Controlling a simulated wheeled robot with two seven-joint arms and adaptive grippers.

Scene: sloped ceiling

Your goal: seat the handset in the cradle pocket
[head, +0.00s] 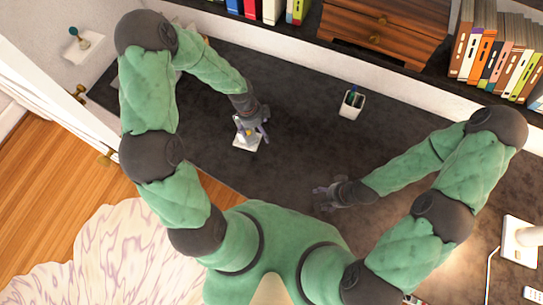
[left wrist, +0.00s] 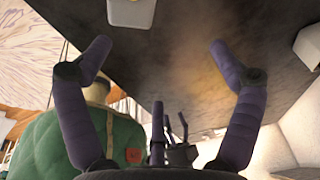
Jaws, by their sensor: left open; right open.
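My left gripper (head: 252,131) is open above a small white object (head: 246,143) on the dark desktop. The white object has a yellow spot and is partly hidden by the fingers; I cannot tell whether it is the cradle. In the left wrist view the open fingers (left wrist: 158,47) have nothing between them but desktop, and a white object (left wrist: 130,12) is cut off at the top edge beyond them. My right gripper (head: 321,198) is open and empty over the desk. I cannot make out the handset for certain; a small white device (head: 532,294) lies at the lower right edge.
A white pen cup (head: 351,103) stands right of my left gripper. A wooden drawer box (head: 380,32) and books (head: 495,55) line the back. A white base (head: 519,241) with a cable is at right. The dark desktop (head: 300,150) between my grippers is clear.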

